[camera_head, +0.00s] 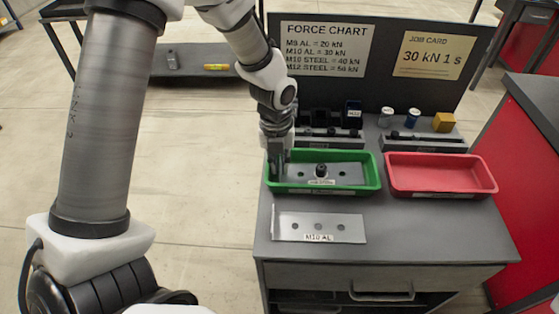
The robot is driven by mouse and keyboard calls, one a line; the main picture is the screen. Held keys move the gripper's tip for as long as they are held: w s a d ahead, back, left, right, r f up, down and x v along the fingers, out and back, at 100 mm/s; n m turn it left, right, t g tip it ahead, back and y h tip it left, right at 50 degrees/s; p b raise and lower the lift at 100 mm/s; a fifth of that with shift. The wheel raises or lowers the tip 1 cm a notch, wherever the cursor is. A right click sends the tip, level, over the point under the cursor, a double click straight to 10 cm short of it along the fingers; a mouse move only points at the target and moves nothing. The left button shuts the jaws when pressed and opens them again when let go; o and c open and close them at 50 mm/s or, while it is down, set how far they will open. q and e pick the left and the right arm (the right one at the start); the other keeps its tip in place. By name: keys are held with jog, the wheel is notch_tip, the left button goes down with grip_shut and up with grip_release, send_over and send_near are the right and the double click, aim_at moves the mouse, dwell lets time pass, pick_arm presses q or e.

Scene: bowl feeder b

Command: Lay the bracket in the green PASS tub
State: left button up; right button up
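The green tub (375,184) stands on the grey workbench, left of a red tub. A grey metal bracket (350,174) with holes lies inside the green tub, with a dark round bolt-like part (321,170) at its middle and a small white label at its front. A second flat plate (290,222) with several holes lies on the bench in front, labelled M10 AL. My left gripper (277,168) points down into the left end of the green tub, at the bracket's left end. Its fingertips are too small and dark to tell whether they grip the bracket. My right gripper is out of view.
The red tub (440,191) looks empty. Behind the tubs are grey racks (330,139) with dark parts, small cylinders and a yellow block (443,122). A dark board (390,45) with a force chart and job card stands behind. The bench's front right is clear.

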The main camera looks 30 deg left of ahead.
pick_arm(q)
jog(key=shift+r, duration=0.25)
notch_tip(320, 180, up, 13)
jog(key=p, duration=0.1)
jog(key=shift+a, duration=0.25)
jog(key=shift+s+f, duration=0.15)
dwell(1.8)
